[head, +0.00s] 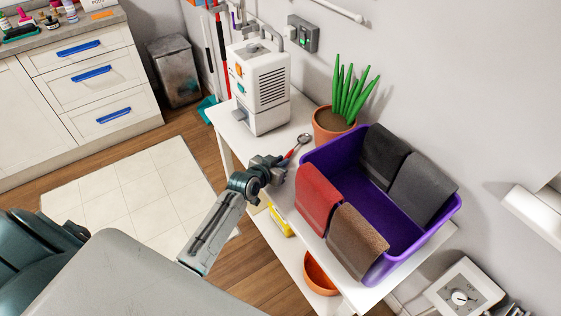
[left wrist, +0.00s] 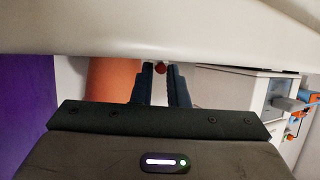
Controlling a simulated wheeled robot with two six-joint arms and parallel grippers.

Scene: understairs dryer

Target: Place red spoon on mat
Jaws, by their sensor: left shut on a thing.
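The red spoon (head: 293,152) has a red handle and a metallic bowl that points up and to the right, away from my gripper. My left gripper (head: 283,163) is shut on its handle, over the white table. In the left wrist view a small red end of the spoon (left wrist: 160,69) shows between the two dark fingers (left wrist: 160,92). I cannot tell whether the spoon touches the table. A pale, tile-patterned rectangle (head: 130,190) lies on the floor at the left; it may be the mat. My right gripper is not in view.
On the white table (head: 232,128) stand a white appliance (head: 262,88), a potted plant (head: 333,124) and a purple bin (head: 403,205) with several cloths over its rim. The lower shelf holds a yellow object (head: 280,221) and an orange bowl (head: 319,275). Drawers (head: 90,75) stand at the upper left.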

